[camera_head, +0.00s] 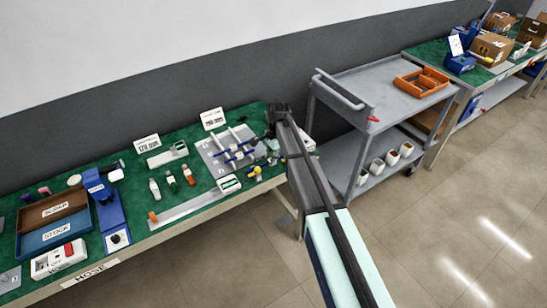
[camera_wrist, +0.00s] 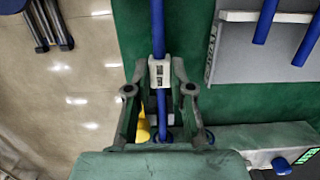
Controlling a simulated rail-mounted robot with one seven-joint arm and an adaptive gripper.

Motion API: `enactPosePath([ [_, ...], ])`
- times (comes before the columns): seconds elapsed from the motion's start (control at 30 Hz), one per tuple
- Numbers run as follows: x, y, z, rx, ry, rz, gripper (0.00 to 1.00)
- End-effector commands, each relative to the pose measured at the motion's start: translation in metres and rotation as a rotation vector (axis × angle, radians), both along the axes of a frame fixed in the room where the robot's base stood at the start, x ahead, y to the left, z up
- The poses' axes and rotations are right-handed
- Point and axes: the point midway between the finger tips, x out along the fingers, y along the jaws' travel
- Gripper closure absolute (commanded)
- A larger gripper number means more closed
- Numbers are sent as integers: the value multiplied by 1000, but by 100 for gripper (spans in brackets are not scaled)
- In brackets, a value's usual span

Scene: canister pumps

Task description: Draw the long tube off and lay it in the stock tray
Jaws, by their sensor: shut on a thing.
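A long blue tube (camera_wrist: 158,28) runs up and down the wrist view, through a small white block (camera_wrist: 160,72). My gripper (camera_wrist: 160,84) is shut on the tube at this block, over the green bench top. Whether the tube's lower end is free is hidden by the gripper. In the head view my gripper (camera_head: 270,146) is at the right end of the bench, beside the grey board (camera_head: 212,147) with short blue tubes; the held tube is hard to make out there. The blue stock tray (camera_head: 66,239), marked STOCK, stands at the bench's left part.
A brown SCRAP tray (camera_head: 30,217) sits behind the stock tray. A blue device (camera_head: 111,212) stands right of them. A grey cart (camera_head: 375,95) stands right of the bench.

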Motion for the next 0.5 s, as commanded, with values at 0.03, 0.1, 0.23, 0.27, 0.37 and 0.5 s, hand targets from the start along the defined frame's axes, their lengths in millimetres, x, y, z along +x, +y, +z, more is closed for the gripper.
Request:
enactPosePath([
  [0.03, -1, 1, 0, 0, 0, 1, 100],
  [0.1, -2, 3, 0, 0, 0, 1, 100],
  [0.23, -4, 6, 0, 0, 0, 1, 100],
  [0.27, -5, 7, 0, 0, 0, 1, 100],
  [0.37, -6, 9, 0, 0, 0, 0, 100],
  [0.5, -8, 11, 0, 0, 0, 0, 100],
])
